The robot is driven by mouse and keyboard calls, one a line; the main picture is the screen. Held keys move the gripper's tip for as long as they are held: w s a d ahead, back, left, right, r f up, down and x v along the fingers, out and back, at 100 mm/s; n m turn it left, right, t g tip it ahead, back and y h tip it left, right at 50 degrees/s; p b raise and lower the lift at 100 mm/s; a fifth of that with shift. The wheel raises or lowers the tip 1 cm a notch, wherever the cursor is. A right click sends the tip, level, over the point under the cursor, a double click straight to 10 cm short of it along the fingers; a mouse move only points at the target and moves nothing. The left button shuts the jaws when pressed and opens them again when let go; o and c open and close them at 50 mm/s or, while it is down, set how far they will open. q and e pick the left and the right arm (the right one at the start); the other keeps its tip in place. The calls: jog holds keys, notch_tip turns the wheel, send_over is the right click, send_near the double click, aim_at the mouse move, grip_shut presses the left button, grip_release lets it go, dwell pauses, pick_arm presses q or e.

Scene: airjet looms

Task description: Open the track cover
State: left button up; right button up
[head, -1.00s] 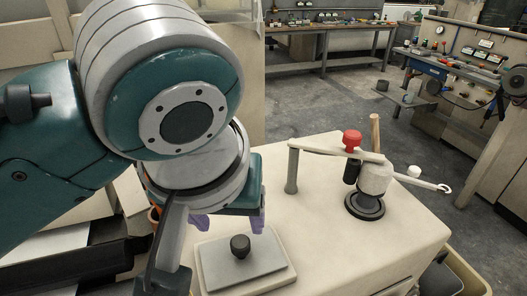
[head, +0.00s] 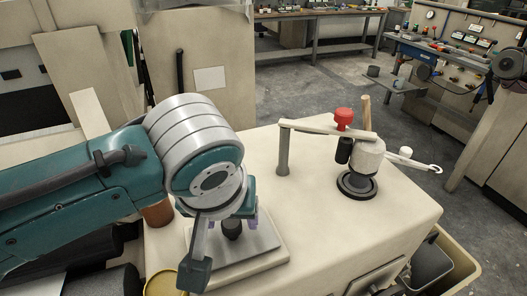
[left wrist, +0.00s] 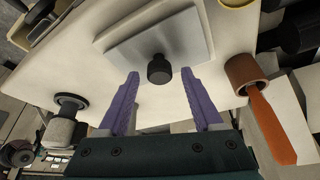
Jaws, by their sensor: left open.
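The track cover (head: 262,243) appears to be the flat grey plate with a black knob (head: 232,229), lying on the cream machine top. It looks closed and flat. In the left wrist view, the plate (left wrist: 115,42) and the knob (left wrist: 159,70) are in the upper middle. My left gripper (head: 234,224) is over the plate, purple fingers pointing down on either side of the knob. In the left wrist view, the open gripper (left wrist: 160,74) has the knob centred between its fingertips; contact cannot be told. My arm hides part of the plate. My right gripper is out of view.
A post-and-arm fixture with a red knob (head: 343,118) and a pale cylinder (head: 366,160) stands right of the plate. A brown cup (head: 158,213) is on the left; the left wrist view shows an orange handle (left wrist: 272,125) by it. The machine top between plate and fixture is clear.

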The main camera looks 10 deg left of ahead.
pick_arm(q)
jog(key=shift+c, duration=0.3)
grip_shut()
dwell(1.0)
